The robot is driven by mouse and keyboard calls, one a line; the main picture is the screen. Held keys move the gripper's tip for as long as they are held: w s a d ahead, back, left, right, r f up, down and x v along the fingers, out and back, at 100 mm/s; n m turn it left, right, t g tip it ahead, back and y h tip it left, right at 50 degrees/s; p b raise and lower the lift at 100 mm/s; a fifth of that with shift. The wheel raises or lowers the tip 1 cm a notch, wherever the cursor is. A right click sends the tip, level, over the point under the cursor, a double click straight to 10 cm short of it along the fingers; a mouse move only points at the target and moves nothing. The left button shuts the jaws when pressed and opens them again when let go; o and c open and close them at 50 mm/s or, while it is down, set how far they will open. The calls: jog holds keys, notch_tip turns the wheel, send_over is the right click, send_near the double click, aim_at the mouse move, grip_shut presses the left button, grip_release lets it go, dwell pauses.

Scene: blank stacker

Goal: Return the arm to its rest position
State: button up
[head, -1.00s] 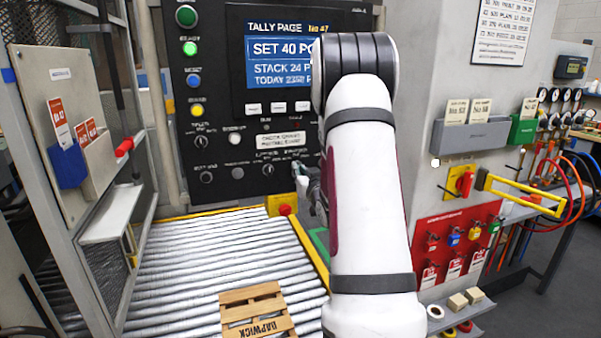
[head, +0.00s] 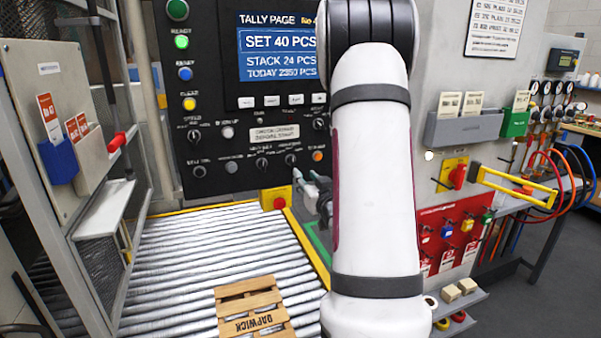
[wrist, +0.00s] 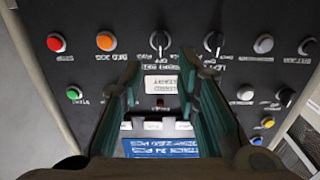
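My arm (head: 375,190) stands raised in the middle of the head view, with its bend at the top edge. My gripper (head: 302,180) shows only partly there, sticking out to the left from behind the arm, in front of the lower right of the black control panel (head: 222,130). In the wrist view my gripper (wrist: 159,68) has its two fingers well apart with nothing between them. The panel, upside down, shows through the gap: a white label (wrist: 160,84) and part of the blue screen (wrist: 160,147). The fingers look clear of the panel.
A roller conveyor (head: 175,260) with a small wooden pallet (head: 250,303) lies below the panel. A yellow box with a red button (head: 276,199) is beside the gripper. A mesh guard frame (head: 75,170) stands left. Right are a yellow handle (head: 515,187) and a red tag board (head: 450,235).

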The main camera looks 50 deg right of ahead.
jog(key=shift+v, duration=0.95)
jog(key=w+a+r+n+g+y, duration=0.1)
jog(key=a+r+g+y, duration=0.15)
jog(key=a, duration=0.75)
jog(key=w+a+r+n+g+y, duration=0.1)
jog(key=a+r+n+g+y, duration=0.15)
jog(key=a, duration=0.75)
jog(key=s+a+n+g+y, duration=0.3)
jog(key=s+a+g+y, duration=0.1)
jog(key=s+a, duration=1.5)
jog(key=shift+s+a+f+g+y, duration=0.2)
jog(key=shift+s+a+g+y, duration=0.1)
jog(key=shift+g, duration=0.6)
